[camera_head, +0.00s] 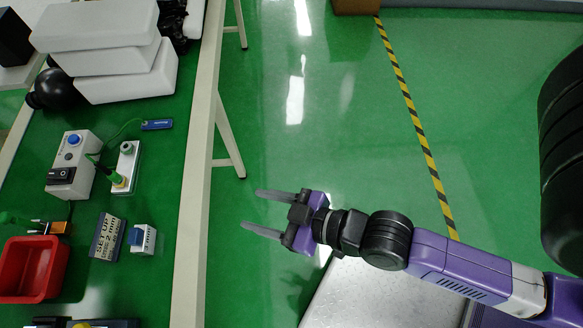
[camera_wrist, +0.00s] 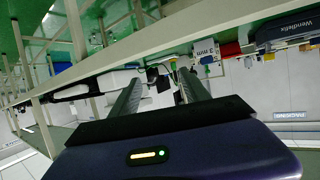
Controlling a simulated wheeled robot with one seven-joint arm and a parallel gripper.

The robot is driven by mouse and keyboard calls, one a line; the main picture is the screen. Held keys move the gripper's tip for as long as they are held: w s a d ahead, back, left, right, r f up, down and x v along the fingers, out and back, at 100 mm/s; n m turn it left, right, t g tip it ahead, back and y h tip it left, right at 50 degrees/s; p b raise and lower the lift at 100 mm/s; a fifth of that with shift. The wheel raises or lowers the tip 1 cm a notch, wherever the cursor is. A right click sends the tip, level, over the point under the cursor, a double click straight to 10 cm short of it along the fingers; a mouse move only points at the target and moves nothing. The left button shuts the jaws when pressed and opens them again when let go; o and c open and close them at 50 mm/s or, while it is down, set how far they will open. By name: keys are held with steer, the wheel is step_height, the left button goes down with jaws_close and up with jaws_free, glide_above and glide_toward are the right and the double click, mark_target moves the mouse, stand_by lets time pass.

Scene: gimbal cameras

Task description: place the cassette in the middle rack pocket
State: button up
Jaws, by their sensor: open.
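My gripper (camera_head: 250,210) is open and empty, its two long grey fingers pointing left over the green floor, to the right of the table edge. The wrist view also shows the fingers (camera_wrist: 160,80) spread apart with nothing held between them. I cannot pick out the cassette or the rack with its middle pocket for certain. A flat grey block with printed lettering (camera_head: 108,237) lies on the table (camera_head: 150,281), left of my gripper and apart from it. A dark item (camera_head: 105,323) at the bottom edge is cut off by the frame.
On the table are a red bin (camera_head: 32,270), a small white-and-blue block (camera_head: 143,239), a switch box (camera_head: 72,164), a white socket strip (camera_head: 125,167), a blue stick (camera_head: 157,125) and stacked white boxes (camera_head: 130,72). The pale table edge (camera_head: 195,200) runs between them and my gripper.

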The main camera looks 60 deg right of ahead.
steer(key=s+d+r+m+h, duration=0.1)
steer(key=s+d+r, duration=0.1)
steer(key=s, duration=0.4)
steer(key=shift+s+d+r+t, duration=0.2)
steer(key=shift+d+r+t, duration=0.05)
steer(key=shift+d+t, duration=0.1)
steer(key=shift+m+t+h, duration=0.35)
steer(key=shift+m+h, duration=0.15)
steer(key=shift+h, duration=0.2)
steer(key=s+r, duration=0.2)
steer(key=s+d+r, duration=0.1)
steer(key=s+r, duration=0.2)
steer(key=shift+s, duration=0.35)
